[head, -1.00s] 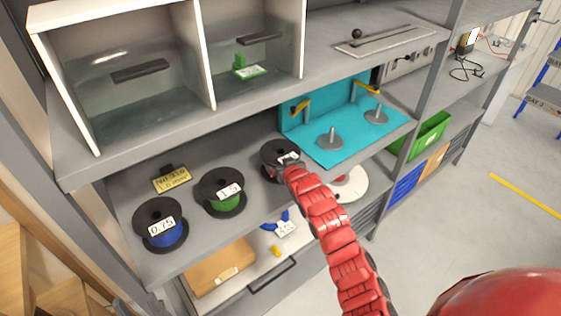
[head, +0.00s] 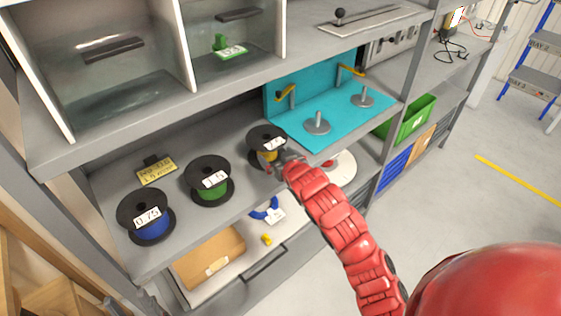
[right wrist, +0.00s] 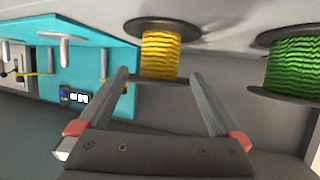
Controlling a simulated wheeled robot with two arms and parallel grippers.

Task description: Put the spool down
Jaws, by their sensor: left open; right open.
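The yellow-wound spool (head: 266,140) with black flanges and a white label stands upright on the middle shelf, right of the green spool and beside the turquoise panel. In the right wrist view, which looks upside down, its yellow winding (right wrist: 160,52) lies just beyond my fingertips. My right gripper (head: 284,161) is at the near right side of this spool in the head view. Its two fingers (right wrist: 159,77) are apart with nothing gripped between them. Whether a fingertip touches the flange I cannot tell. My left gripper is out of view.
A green spool (head: 209,182) and a blue spool (head: 146,216) stand left on the same shelf, by a yellow tag (head: 156,172). The turquoise panel (head: 336,125) carries upright pegs. A shelf board overhangs the spools.

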